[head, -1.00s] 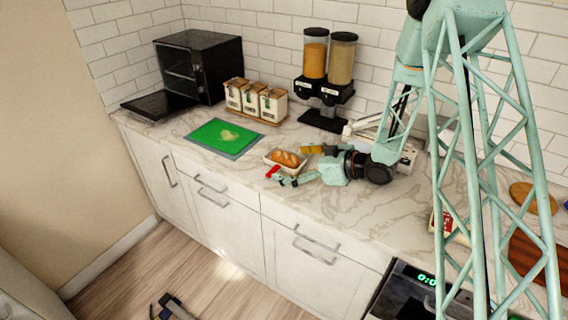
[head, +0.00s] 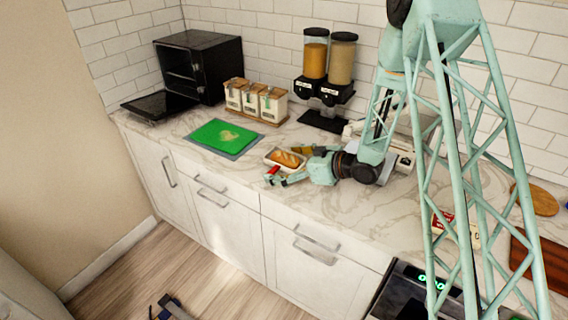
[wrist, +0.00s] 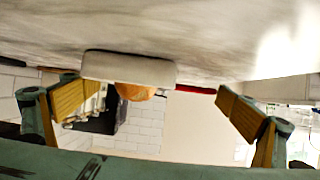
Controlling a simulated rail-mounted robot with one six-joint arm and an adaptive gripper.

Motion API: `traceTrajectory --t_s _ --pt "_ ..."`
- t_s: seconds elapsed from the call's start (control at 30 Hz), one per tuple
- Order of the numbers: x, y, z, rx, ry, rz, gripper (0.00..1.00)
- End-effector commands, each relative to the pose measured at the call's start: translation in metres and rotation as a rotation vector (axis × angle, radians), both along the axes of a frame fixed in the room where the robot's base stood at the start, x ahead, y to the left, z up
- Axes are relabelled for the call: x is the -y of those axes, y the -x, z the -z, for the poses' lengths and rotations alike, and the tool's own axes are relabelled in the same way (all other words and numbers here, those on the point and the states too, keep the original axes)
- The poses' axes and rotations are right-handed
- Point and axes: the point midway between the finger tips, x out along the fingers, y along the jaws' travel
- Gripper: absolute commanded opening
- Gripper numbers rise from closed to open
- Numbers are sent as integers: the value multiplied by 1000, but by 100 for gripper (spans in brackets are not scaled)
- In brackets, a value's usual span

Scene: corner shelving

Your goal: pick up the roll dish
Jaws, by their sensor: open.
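The roll dish is a small white rectangular dish (head: 267,157) on the counter, with brown bread rolls (head: 287,159) in it. In the wrist view the dish (wrist: 128,67) shows side-on, upside down in the picture, with part of a roll (wrist: 138,92) visible. My gripper (head: 287,164) is open and low over the counter, at the dish's right end. Its two yellow-padded fingers (wrist: 148,99) stand wide apart, with the dish ahead between them in the picture. I see no contact between fingers and dish.
A small red object (head: 272,171) lies close by the dish, near one fingertip. A green cutting board (head: 222,137) lies to the left. Canisters (head: 257,103) and cereal dispensers (head: 328,75) stand behind. A black oven (head: 200,68) with its door open is at the back left.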

Motion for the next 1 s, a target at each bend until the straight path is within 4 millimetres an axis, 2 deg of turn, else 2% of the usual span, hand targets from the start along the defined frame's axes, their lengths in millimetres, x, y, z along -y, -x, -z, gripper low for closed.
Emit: traceTrajectory --t_s 0.07,0.3,0.37,0.73,1.0 --pt "0 0 0 0 0 0 100" --pt "0 0 0 0 0 0 78" --pt "0 0 -1 1 0 0 76" --pt "0 0 -4 1 0 0 76" --pt "0 0 -19 2 -1 0 76"
